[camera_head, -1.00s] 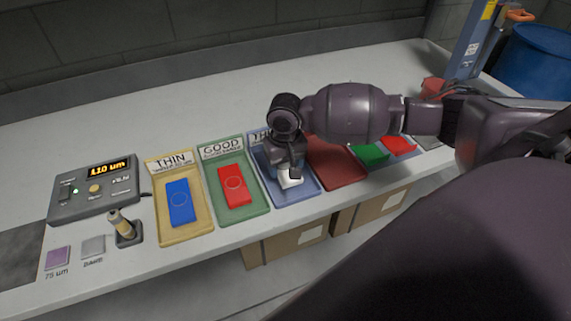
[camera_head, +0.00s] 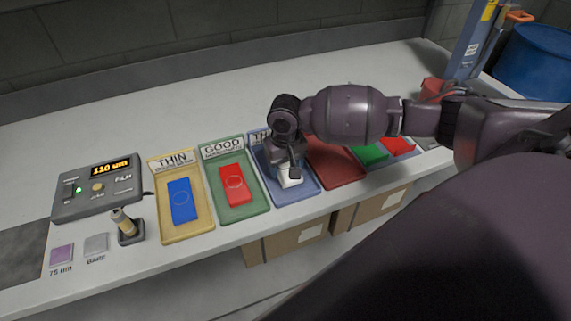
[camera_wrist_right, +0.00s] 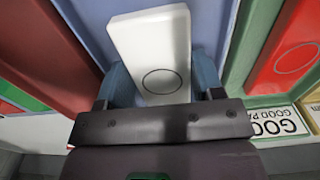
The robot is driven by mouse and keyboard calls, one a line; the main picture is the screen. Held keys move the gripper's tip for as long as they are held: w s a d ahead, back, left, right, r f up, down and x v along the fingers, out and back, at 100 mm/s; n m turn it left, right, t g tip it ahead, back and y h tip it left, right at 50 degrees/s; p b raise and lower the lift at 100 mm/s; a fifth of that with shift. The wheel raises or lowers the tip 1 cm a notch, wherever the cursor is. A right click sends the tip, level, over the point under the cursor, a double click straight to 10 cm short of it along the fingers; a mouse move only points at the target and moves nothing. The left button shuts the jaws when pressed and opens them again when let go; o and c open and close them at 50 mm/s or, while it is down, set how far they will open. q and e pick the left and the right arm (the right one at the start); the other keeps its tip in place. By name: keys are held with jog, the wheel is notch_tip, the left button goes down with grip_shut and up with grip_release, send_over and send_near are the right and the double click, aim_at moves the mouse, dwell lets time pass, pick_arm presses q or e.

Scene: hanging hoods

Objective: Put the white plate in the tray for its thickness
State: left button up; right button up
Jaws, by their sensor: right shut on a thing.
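The white plate (camera_head: 290,178) is at the blue tray (camera_head: 300,194), the third tray from the left, whose sign starts with "TH" and is partly hidden by my arm. My right gripper (camera_head: 287,166) is shut on the plate. In the right wrist view the white plate (camera_wrist_right: 152,50), with a circle drawn on it, sits between the fingers (camera_wrist_right: 158,92) over the blue tray floor. I cannot tell whether the plate touches the floor. The gauge (camera_head: 97,189) reads 110 um. My left gripper is not in view.
The yellow THIN tray (camera_head: 192,232) holds a blue plate (camera_head: 182,201). The green GOOD tray (camera_head: 242,212) holds a red plate (camera_head: 232,184). A red tray (camera_head: 335,166) lies right of the blue one. A probe in a stand (camera_head: 128,228) is near the gauge.

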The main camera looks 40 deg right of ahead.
jog(key=shift+f, duration=0.55)
jog(key=o, duration=1.1)
notch_tip(320, 180, up, 10)
jog(key=shift+f+p, duration=0.15)
jog(key=shift+p, duration=0.6)
jog(key=shift+r, duration=0.6)
